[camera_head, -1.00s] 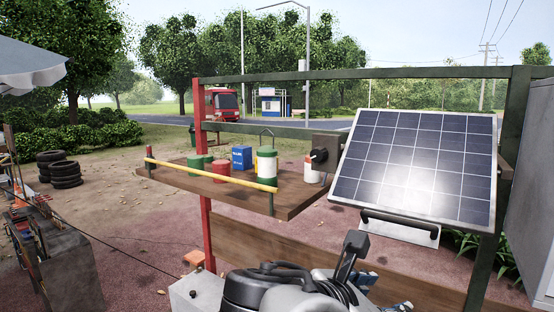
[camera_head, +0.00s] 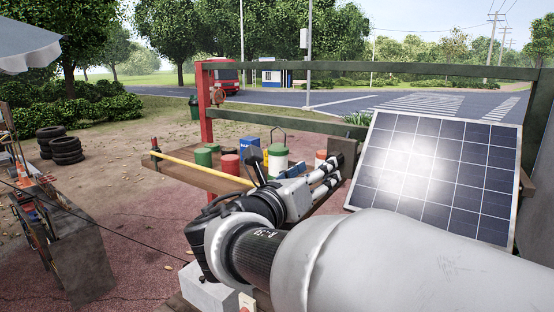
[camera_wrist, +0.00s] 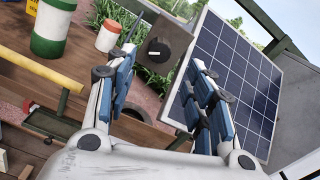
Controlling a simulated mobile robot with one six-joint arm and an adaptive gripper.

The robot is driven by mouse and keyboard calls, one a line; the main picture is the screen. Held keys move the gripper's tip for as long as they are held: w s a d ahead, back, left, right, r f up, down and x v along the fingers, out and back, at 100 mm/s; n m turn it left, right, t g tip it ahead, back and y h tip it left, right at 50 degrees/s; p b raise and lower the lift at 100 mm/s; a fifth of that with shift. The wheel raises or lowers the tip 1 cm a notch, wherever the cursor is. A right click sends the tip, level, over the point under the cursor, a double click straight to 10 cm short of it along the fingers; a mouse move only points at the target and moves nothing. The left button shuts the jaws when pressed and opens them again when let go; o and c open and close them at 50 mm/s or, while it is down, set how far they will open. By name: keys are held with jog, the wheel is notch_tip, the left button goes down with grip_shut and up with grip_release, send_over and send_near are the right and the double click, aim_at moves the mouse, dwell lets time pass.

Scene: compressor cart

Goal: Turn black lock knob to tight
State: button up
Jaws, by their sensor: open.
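The black lock knob (camera_wrist: 156,49) shows in the wrist view as a dark round shape with a short pale mark. It sits on the face of a brown-grey block (camera_wrist: 172,32). In the head view the block (camera_head: 342,150) stands left of the solar panel, and my gripper hides the knob. My gripper (camera_wrist: 165,60) is open and empty, with blue-padded fingers spread. In the wrist view the knob appears between the two fingertips and beyond them, seemingly apart from both. In the head view my gripper (camera_head: 330,174) points right towards the block.
The solar panel (camera_head: 435,175) stands close on the right, its edge near one finger in the wrist view. A wooden shelf (camera_head: 185,177) with a yellow rail (camera_head: 205,168) holds a green-white canister (camera_head: 279,160) and several cans. Open ground lies left.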

jog(key=p+x, duration=0.1)
jog(key=x, duration=0.6)
jog(key=shift+c, duration=0.5)
jog(key=c, duration=1)
